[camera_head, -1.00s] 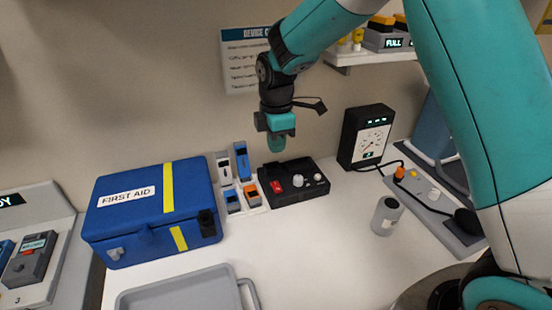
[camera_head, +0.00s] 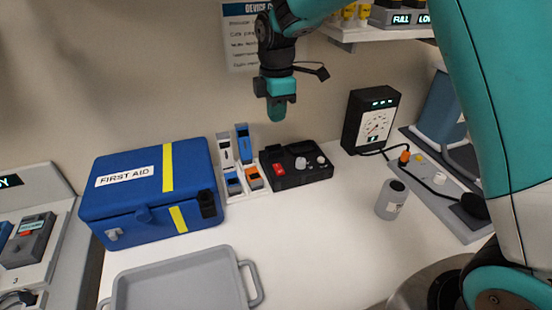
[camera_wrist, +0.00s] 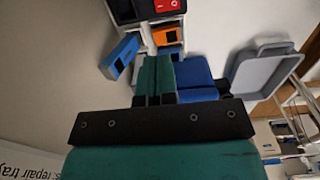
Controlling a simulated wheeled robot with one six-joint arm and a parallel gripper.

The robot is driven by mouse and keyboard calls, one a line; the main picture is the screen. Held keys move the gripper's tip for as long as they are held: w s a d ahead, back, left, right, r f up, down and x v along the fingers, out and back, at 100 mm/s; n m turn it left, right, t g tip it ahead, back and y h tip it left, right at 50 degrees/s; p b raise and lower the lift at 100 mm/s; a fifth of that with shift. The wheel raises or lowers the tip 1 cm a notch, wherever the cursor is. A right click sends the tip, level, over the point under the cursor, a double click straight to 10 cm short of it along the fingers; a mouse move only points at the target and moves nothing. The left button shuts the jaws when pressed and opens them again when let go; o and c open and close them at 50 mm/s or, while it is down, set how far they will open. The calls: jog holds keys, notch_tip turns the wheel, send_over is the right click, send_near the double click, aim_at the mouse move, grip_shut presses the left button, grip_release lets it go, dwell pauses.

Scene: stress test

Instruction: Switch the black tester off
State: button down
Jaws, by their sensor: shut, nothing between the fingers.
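A low black box (camera_head: 318,174) with a red rocker switch (camera_head: 279,169) and pale knobs lies on the white counter by the wall. Its red switch also shows at the top edge of the wrist view (camera_wrist: 168,5), with the rest of the box mostly cut off. A taller black device (camera_head: 370,118) with a round dial and lit green display stands to its right. No readable name marks either as the tester. My gripper (camera_head: 278,110) is shut and empty above and slightly left of the low box, apart from it. Its green fingers show in the wrist view (camera_wrist: 157,75).
A blue first aid box (camera_head: 140,195) stands left of holders with blue and orange items (camera_head: 253,178). A grey tray (camera_head: 185,285) lies in front. A grey cylinder (camera_head: 391,200) and a grey panel with cable (camera_head: 440,210) are at right. The middle counter is clear.

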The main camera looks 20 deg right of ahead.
aim_at(278, 169)
notch_tip(278, 169, down, 14)
jog(key=p, duration=0.3)
jog(key=shift+r, duration=0.2)
jog(key=shift+f, duration=0.25)
jog(key=shift+f+b, duration=0.3)
jog(key=shift+f, duration=0.05)
jog(key=shift+r, duration=0.15)
jog(key=shift+s+r+p, duration=0.25)
jog(key=shift+s+p, duration=0.2)
jog(key=shift+s, duration=0.25)
